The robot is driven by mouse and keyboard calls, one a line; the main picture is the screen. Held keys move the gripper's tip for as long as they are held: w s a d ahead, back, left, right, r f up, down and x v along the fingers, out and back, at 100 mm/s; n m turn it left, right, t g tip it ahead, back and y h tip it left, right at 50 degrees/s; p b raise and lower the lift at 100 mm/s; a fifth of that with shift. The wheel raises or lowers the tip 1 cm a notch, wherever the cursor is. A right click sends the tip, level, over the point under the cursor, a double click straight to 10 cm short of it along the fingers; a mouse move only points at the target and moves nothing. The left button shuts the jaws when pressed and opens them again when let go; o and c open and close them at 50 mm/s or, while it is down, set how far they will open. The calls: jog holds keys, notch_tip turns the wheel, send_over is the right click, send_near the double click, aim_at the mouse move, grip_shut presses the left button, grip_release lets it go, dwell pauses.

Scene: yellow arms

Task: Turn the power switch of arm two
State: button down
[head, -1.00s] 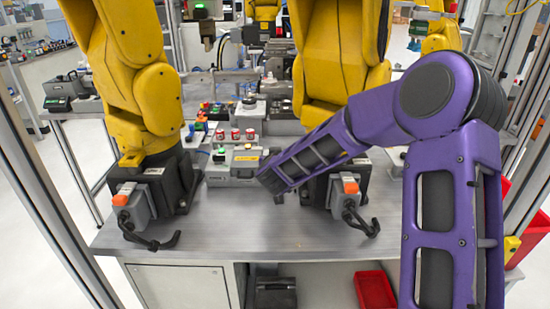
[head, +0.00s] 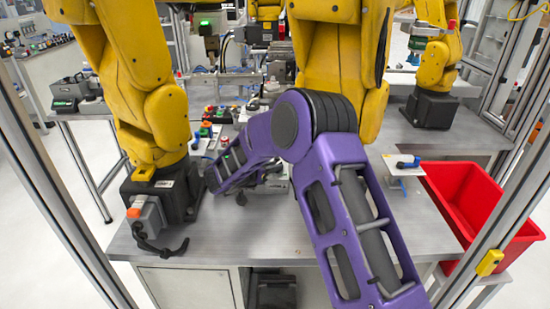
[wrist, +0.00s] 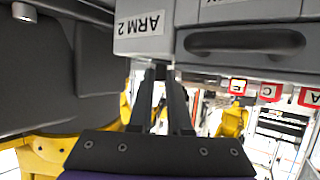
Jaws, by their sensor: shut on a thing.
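A light grey box (wrist: 145,40) labelled "ARM 2" shows upside down at the top of the wrist view. My gripper (wrist: 160,70) is in the wrist view with its two black fingers close together at the box's edge, shut on a small part there that they mostly cover. I take this part to be the power switch; its shape and turn angle cannot be made out. In the head view my purple arm reaches down between the two yellow arms (head: 150,95) (head: 335,50) and hides the switch area.
A grey case with a dark handle (wrist: 245,42) is right beside the box in the wrist view. Red lettered labels (wrist: 238,87) show beyond it.

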jog(key=shift+w+a+m+g+h+p, duration=0.15)
jog(key=shift+m+g+h+p, duration=0.2)
jog(key=shift+m+g+h, duration=0.6)
jog(key=shift+w+a+m+g+h+p, duration=0.15)
jog(key=shift+m+g+h+p, duration=0.15)
jog(key=shift+m+g+h, duration=0.6)
jog(key=shift+d+m+g, duration=0.1)
jog(key=shift+m+g, duration=0.15)
jog(key=shift+m, duration=0.2)
jog(key=c, duration=0.9)
grip_release()
jog(key=shift+o, duration=0.2)
jog(key=shift+n+t+y, duration=0.25)
jog(key=shift+n+t, duration=0.05)
jog(key=shift+t, duration=0.1)
